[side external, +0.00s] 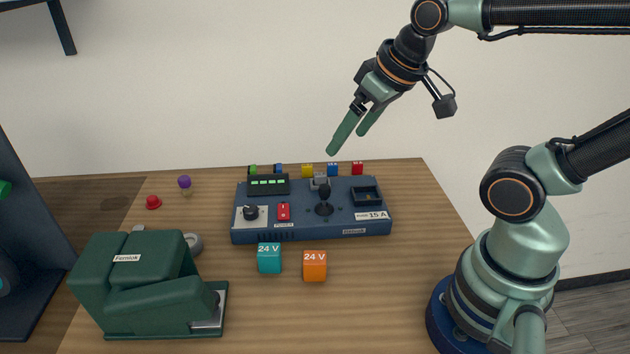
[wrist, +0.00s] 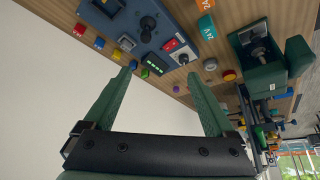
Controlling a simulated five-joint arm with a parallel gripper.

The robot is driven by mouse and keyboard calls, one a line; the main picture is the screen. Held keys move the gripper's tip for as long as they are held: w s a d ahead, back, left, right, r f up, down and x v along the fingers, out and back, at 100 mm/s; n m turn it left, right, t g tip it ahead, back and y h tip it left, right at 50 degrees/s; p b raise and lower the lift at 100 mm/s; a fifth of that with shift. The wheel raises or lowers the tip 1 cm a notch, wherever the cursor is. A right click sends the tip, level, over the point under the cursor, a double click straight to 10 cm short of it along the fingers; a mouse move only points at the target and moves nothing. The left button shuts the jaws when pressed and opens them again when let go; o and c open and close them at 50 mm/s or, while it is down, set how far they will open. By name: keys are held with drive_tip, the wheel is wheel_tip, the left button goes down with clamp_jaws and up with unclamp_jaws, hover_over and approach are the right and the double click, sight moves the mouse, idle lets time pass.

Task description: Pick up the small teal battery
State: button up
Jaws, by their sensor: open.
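The teal battery (side external: 269,258) is a small block marked 24 V. It stands on the wooden table in front of the blue control panel, left of an orange block (side external: 315,266) also marked 24 V. The teal battery shows near the top of the wrist view (wrist: 207,27). My gripper (side external: 347,142) is open and empty, high above the back of the table, well above and to the right of the battery in the side view. Its two green fingers also show spread apart in the wrist view (wrist: 160,75).
The blue control panel (side external: 375,230) carries a black joystick (side external: 324,192), knob and switches. A dark green machine (side external: 140,275) stands front left. Several small coloured blocks (side external: 307,171) line the back edge. A red button (side external: 153,202) and purple knob (side external: 184,183) lie left. The front right table is clear.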

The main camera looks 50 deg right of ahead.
drive_tip(key=m+g, duration=0.6)
drive_tip(key=m, duration=0.4)
hover_over(268, 249)
drive_tip(key=f, duration=1.7)
drive_tip(key=shift+s+a+f, duration=0.1)
drive_tip(key=shift+a+f, duration=0.05)
drive_tip(key=shift+a, duration=0.05)
drive_tip(key=shift+d+f, duration=0.15)
drive_tip(key=shift+f, duration=1.35)
drive_tip(key=shift+d+f, duration=0.1)
drive_tip(key=shift+f, duration=1.4)
clamp_jaws()
